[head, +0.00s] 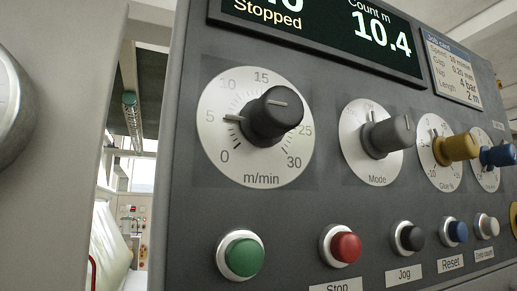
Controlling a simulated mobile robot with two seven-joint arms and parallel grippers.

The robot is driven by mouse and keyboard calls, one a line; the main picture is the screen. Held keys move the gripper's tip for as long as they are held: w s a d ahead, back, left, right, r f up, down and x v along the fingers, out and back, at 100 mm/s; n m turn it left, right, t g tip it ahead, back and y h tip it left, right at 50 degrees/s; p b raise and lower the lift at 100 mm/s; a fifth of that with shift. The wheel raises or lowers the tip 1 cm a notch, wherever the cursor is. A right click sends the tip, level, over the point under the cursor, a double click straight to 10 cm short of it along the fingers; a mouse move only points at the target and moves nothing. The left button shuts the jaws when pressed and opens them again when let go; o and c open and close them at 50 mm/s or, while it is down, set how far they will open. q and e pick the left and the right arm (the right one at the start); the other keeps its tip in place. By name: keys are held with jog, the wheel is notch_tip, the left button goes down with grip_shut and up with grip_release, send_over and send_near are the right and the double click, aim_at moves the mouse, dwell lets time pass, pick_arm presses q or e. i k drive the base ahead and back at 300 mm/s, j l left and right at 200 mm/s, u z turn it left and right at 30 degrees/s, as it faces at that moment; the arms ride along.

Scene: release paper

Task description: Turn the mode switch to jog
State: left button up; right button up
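The mode switch (388,135) is a grey knob sticking out of a round silver dial plate (376,172) marked "Mode", right of centre in the head view. A pale line shows on the knob's front face, pointing roughly upward. The knob hides part of the plate, and the small lettering near its top is too small to read, so I cannot tell which mode is set. The display (330,32) above reads "Stopped" and a count of 10.4 m. Neither of my grippers is in view.
A large black m/min knob (270,117) is left of the mode switch; yellow (458,148) and blue (497,155) knobs stand close on its right. Below are green (243,255), red (345,247), black Jog (411,238) and blue Reset (457,232) buttons. A job card (452,68) is upper right.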

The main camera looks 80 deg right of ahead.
aim_at(396, 132)
jog(key=z, duration=3.55)
jog(key=l+u, duration=0.85)
jog(key=l, duration=0.15)
jog(key=l+u, duration=0.45)
jog(key=k, duration=0.05)
